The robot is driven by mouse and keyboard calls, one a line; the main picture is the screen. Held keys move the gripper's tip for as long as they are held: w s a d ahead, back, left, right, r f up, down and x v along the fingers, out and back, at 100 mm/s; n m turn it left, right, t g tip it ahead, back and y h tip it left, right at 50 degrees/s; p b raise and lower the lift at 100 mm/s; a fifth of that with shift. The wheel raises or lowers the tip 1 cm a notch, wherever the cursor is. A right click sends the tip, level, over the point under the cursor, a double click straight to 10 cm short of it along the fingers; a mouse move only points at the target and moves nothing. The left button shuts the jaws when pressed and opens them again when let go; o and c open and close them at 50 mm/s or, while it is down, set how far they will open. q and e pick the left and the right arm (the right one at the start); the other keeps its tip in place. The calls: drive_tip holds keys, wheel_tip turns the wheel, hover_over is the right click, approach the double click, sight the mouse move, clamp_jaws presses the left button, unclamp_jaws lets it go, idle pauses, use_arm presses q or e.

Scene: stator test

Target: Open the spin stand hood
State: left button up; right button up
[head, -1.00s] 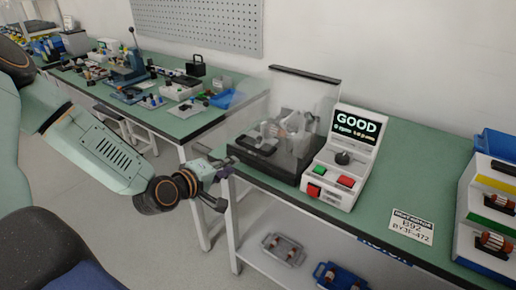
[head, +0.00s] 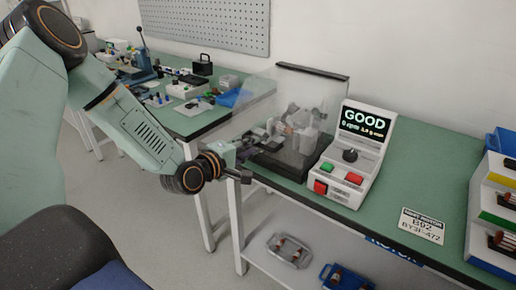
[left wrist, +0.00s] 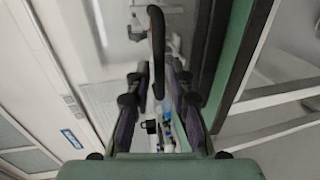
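The spin stand (head: 268,160) sits on the green bench, with a dark base and grey parts inside. Its clear hood (head: 298,88), with a dark top edge, stands over these parts; I cannot tell its exact tilt. My left gripper (head: 244,160) is close to the stand's front left side in the head view. I see no contact with the bar. My right gripper is not in view.
A white control box (head: 350,155) reading GOOD stands right of the stand, with red and green buttons and a black knob. A label card (head: 422,226) and a rack of coloured bins (head: 495,215) lie further right. A cluttered second bench (head: 205,115) is at the left.

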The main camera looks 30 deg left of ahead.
sight(256, 145)
use_arm(q)
drive_tip(key=shift+b+x, duration=0.5)
drive_tip(key=shift+x, duration=1.3)
drive_tip(key=shift+s, duration=0.1)
drive_tip(key=shift+c, duration=0.8)
clamp_jaws()
